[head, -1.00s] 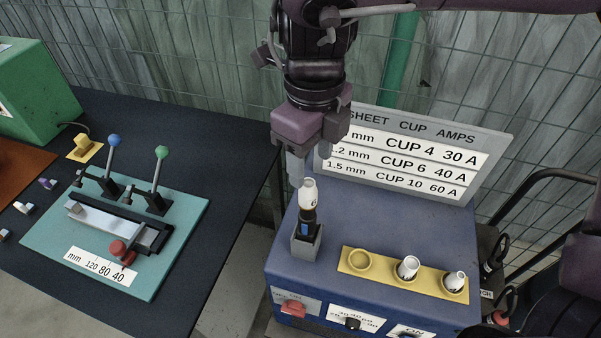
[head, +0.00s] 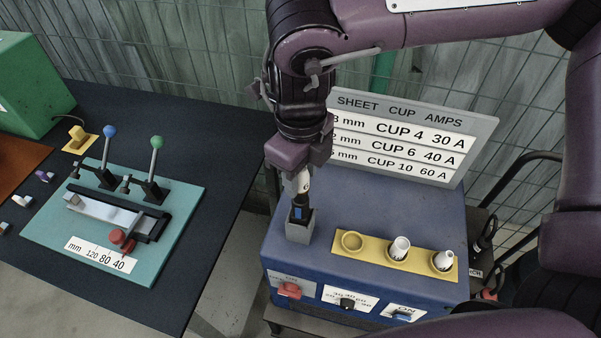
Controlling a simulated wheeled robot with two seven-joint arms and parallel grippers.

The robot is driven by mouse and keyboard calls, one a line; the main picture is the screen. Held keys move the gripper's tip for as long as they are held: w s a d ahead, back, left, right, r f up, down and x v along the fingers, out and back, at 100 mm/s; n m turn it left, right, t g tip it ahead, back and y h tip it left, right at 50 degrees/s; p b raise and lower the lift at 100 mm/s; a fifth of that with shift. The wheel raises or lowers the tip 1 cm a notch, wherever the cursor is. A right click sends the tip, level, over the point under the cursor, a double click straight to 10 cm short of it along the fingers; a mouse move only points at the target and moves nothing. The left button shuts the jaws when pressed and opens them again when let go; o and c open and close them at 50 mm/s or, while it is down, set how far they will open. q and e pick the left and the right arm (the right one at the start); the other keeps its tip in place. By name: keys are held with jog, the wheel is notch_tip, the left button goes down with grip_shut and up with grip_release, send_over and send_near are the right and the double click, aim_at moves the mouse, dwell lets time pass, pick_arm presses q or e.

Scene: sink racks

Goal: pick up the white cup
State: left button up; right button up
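A white cup (head: 305,182) with a dark mark sits on top of a black torch (head: 301,211), which stands upright in a grey holder (head: 300,231) on the blue machine. Two more white cups, one (head: 399,249) in the middle and one (head: 443,260) at the right, stand in the yellow tray (head: 372,257). The tray's left socket is empty. My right gripper (head: 297,182) points down at the cup on the torch. A grey finger is at the cup's left side and hides part of it. Whether the fingers touch or close on it cannot be told. My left gripper is not in view.
A sign (head: 415,128) with cup sizes and amps stands behind the tray. The blue machine (head: 375,212) has a red knob, a black knob and a switch in front. A teal lever fixture (head: 75,225) and a green box (head: 28,85) are on the dark table at left.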

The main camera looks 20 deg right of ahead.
jog(key=shift+w, duration=0.1)
jog(key=c, duration=0.7)
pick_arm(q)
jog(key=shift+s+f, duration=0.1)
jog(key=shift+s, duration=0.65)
pick_arm(e)
jog(key=shift+c, duration=0.4)
jog(key=shift+r, duration=0.1)
jog(key=shift+r, duration=0.25)
pick_arm(q)
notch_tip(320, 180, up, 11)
jog(key=p, duration=1.1)
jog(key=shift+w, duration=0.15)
pick_arm(e)
notch_tip(320, 180, up, 26)
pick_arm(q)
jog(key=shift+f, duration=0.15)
pick_arm(e)
jog(key=shift+f, duration=0.2)
